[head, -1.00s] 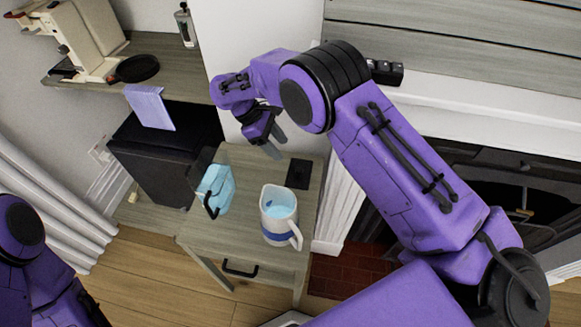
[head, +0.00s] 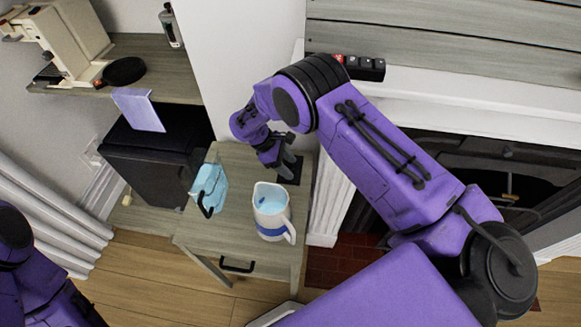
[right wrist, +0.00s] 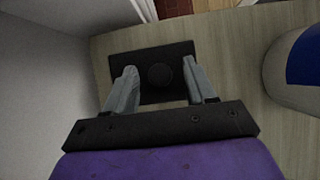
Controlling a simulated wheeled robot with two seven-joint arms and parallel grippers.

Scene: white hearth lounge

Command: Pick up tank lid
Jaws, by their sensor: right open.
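The tank lid (head: 298,166) is a flat black square plate lying on the small wooden table (head: 228,222). In the right wrist view the lid (right wrist: 153,57) has a round raised knob in its middle. My right gripper (head: 287,172) is open above the lid, its grey fingers pointing down. In the right wrist view the fingers of the right gripper (right wrist: 160,74) stand on either side of the knob; I cannot tell whether they touch the lid. My left gripper is out of view.
A white jug (head: 271,218) with a blue band and a clear blue tank (head: 208,187) with a black handle stand on the same table. A wall is close behind the lid. A dark cabinet (head: 146,165) stands to the left, the fireplace to the right.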

